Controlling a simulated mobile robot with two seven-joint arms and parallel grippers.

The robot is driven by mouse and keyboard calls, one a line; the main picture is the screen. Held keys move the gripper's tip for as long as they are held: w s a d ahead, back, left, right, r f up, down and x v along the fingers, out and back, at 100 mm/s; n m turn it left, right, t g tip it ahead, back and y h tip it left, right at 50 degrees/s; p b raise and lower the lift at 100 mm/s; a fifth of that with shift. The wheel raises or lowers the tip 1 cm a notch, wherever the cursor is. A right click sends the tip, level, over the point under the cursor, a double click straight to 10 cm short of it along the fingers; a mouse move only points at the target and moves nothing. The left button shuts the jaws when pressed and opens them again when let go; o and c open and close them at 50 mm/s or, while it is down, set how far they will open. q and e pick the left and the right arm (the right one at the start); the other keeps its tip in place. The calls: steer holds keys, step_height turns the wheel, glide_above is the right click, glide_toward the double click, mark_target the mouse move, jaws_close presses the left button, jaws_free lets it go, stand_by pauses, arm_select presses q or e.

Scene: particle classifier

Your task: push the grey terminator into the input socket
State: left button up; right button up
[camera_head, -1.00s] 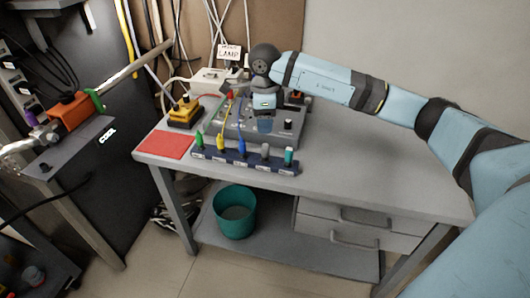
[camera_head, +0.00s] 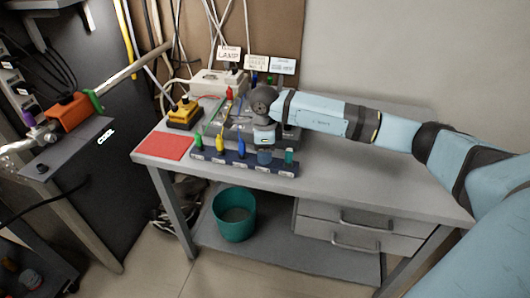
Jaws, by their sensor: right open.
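My right gripper (camera_head: 264,158) points down over the dark blue rack (camera_head: 218,159) at the table's front edge. It is open, with its fingers at the rack slot between the blue plug (camera_head: 241,148) and the teal plug (camera_head: 289,156). The grey terminator stood in that slot earlier and is now hidden by the gripper. I cannot tell whether the fingers touch it. The grey panel box (camera_head: 291,132) stands behind the rack, partly covered by my right arm. I cannot pick out the input socket on it. My left gripper is not in view.
Green (camera_head: 198,141) and yellow (camera_head: 220,143) plugs stand at the rack's left. A red mat (camera_head: 164,146) and a yellow-black device (camera_head: 185,114) lie further left. Label cards (camera_head: 257,62) stand behind. The table's right side (camera_head: 360,160) is clear. A teal bin (camera_head: 234,215) stands below.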

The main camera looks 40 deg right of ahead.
jaws_close()
steer(key=shift+r, duration=0.15)
arm_select(q)
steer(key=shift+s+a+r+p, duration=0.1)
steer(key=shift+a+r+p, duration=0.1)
steer(key=shift+p, duration=0.8)
arm_select(e)
step_height(320, 180, up, 20)
